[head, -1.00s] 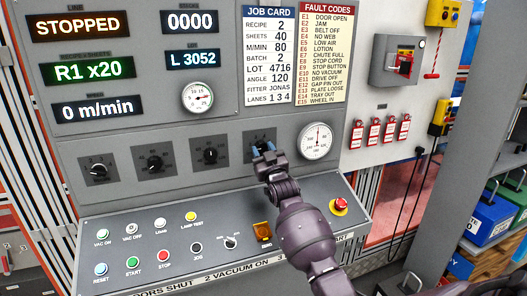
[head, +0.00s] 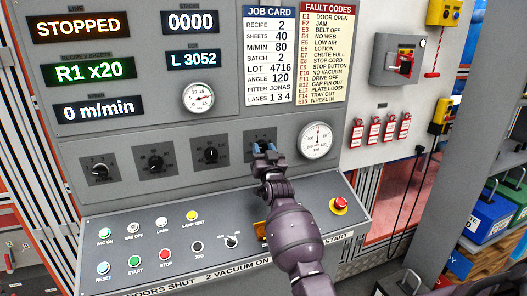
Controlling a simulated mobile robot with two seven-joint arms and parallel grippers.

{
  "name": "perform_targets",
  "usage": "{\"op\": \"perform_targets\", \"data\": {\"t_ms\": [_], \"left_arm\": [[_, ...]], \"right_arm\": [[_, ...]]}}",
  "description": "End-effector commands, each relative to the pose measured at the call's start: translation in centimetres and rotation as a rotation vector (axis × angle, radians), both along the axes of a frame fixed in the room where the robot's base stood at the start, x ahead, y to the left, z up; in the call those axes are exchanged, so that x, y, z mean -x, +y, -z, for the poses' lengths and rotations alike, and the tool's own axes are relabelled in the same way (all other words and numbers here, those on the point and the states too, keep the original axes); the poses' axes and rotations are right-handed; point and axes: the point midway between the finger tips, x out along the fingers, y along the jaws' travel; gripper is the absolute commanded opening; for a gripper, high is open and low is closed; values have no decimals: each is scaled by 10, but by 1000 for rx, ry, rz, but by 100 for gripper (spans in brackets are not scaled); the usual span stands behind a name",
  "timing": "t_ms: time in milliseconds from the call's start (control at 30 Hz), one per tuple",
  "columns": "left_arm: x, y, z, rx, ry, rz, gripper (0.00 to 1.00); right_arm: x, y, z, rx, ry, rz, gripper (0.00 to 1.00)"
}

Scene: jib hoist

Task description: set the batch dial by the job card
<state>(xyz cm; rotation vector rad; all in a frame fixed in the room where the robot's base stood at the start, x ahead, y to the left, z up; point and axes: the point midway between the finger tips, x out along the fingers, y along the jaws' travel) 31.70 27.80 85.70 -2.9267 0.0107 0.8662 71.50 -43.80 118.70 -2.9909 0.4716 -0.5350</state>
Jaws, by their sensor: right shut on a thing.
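The job card (head: 269,54) on the panel reads recipe 2, sheets 40, m/min 80, batch 2, lot 4716, angle 120. A row of black dials runs across the grey panel (head: 120,135): the first dial (head: 98,171), second dial (head: 155,162), third dial (head: 210,151) and rightmost dial (head: 258,139). Their labels are too small to read. My right gripper (head: 265,149) is shut on the knob of the rightmost dial. Its fingers hide that knob, its pointer and much of its scale. My left gripper is out of view.
Displays show STOPPED (head: 78,24), R1 x20 (head: 94,69) and 0 m/min. A round gauge (head: 317,141) sits just right of my gripper. Buttons and a red emergency stop (head: 339,205) lie on the sloped console below. An orange button is partly behind my arm.

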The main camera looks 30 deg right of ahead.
Motion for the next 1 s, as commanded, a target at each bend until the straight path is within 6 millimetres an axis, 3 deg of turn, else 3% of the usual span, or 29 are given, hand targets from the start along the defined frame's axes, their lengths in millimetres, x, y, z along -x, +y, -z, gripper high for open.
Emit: {"op": "perform_targets", "data": {"t_ms": [67,100,233,667,1000], "left_arm": [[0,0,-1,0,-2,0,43],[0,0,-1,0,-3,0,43],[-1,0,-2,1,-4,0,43],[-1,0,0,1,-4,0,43],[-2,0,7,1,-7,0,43]], "right_arm": [[0,-1,0,0,1,1,17],[0,-1,0,0,1,1,45],[0,-1,0,1,1,0,65],[8,3,4,1,0,0,66],[60,20,24,0,2,0,66]]}}
